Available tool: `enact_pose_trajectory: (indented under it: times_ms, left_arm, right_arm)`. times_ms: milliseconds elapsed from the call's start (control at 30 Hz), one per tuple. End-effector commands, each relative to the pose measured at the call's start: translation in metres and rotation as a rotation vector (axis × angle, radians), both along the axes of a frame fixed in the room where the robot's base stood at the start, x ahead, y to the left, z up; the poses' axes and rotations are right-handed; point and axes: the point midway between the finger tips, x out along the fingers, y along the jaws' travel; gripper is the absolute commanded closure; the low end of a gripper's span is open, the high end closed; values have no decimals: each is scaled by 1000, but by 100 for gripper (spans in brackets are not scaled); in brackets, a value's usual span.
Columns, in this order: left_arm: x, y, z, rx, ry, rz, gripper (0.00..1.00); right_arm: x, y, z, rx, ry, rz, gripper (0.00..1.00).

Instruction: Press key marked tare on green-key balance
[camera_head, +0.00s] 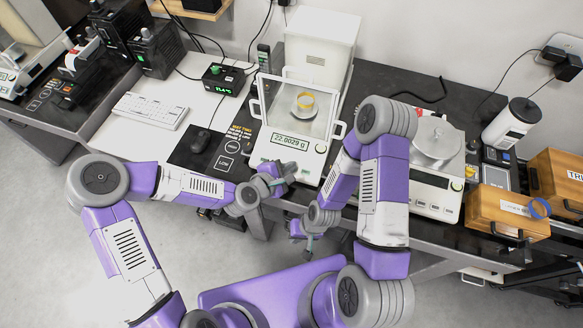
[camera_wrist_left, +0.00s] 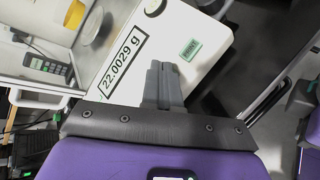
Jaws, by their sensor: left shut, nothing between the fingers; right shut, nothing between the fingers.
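The white balance (camera_head: 296,154) with a glass draft shield stands in the middle of the head view, its display (camera_head: 288,141) reading 22.0029 g. My left gripper (camera_head: 284,180) is shut and empty at the balance's front edge. In the wrist view its fingertips (camera_wrist_left: 164,66) appear just beside the green key; contact cannot be told. My right gripper (camera_head: 308,250) is shut and empty, lower, off the table front.
A second balance (camera_head: 429,190) with a round pan stands right of my right arm. Wooden boxes (camera_head: 500,208) and a white canister (camera_head: 510,125) stand farther right. A keyboard (camera_head: 150,111), a mouse (camera_head: 200,139) and a small green display box (camera_head: 223,78) lie left.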

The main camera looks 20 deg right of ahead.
Motion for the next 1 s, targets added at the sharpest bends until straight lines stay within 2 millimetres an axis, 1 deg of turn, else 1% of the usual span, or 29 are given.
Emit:
enact_pose_trajectory:
  times_ms: [367, 1000]
  left_arm:
    - [0, 0, 0, 0, 0, 0, 100]
    - [2, -1, -8, 0, 0, 0, 100]
  right_arm:
    - [0, 0, -1, 0, 0, 0, 100]
    - [0, 0, -8, 0, 0, 0, 100]
